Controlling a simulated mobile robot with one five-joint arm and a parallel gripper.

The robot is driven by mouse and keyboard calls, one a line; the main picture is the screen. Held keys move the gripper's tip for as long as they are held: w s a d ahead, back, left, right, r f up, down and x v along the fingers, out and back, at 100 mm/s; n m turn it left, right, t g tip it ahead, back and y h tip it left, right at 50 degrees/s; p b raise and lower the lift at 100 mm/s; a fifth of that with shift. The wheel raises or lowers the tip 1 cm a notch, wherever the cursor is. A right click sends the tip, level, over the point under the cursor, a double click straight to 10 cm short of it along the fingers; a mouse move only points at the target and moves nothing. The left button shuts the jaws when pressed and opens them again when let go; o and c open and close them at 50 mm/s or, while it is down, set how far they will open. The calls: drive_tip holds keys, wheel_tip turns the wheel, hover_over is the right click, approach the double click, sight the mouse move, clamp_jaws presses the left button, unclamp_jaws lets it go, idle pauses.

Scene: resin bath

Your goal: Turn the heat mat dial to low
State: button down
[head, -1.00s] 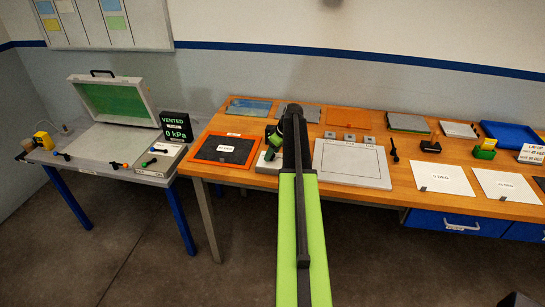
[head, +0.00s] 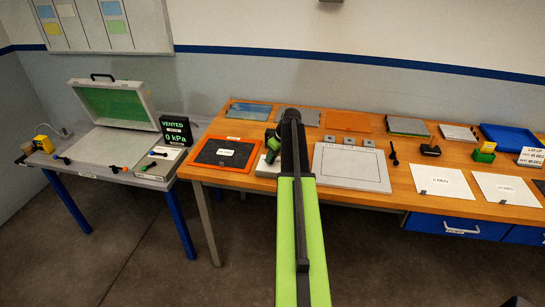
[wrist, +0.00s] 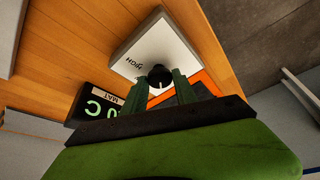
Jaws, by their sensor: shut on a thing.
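The heat mat's control box is white, with the word HIGH readable on its top in the wrist view (wrist: 140,46). Its black round dial (wrist: 160,74) carries a light pointer mark. My gripper (wrist: 159,80) has its two green fingers on either side of the dial, shut on it. In the head view the box (head: 266,170) is mostly hidden behind my arm. The orange-edged heat mat (head: 199,162) with a dark centre lies to its left. A dark MAT display (wrist: 92,106) with green characters, partly cut off by my gripper, stands beside the box in the wrist view.
A white framed plate (head: 350,168) lies close to the right of my arm. White sheets (head: 442,181) lie further right. A side table on the left holds an open case (head: 118,103) and a VENTED 0 kPa display (head: 175,131).

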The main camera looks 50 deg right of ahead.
drive_tip(key=m, duration=0.1)
drive_tip(key=m+h, duration=0.1)
drive_tip(key=m, duration=0.1)
drive_tip(key=m+h, duration=0.1)
drive_tip(key=m, duration=0.1)
drive_tip(key=shift+a+g, duration=0.25)
drive_tip(key=shift+g, duration=0.05)
drive_tip(key=m, duration=0.2)
drive_tip(key=m+g+h, duration=0.1)
drive_tip(key=m, duration=0.2)
drive_tip(key=shift+w+a+h, duration=0.1)
drive_tip(key=shift+w+h, duration=0.05)
drive_tip(key=shift+h, duration=0.15)
drive_tip(key=shift+m, duration=0.4)
drive_tip(key=c, duration=1)
unclamp_jaws()
drive_tip(key=p+v, duration=1.6)
drive_tip(key=v, duration=0.1)
drive_tip(key=shift+r, duration=0.15)
drive_tip(key=shift+a, duration=0.1)
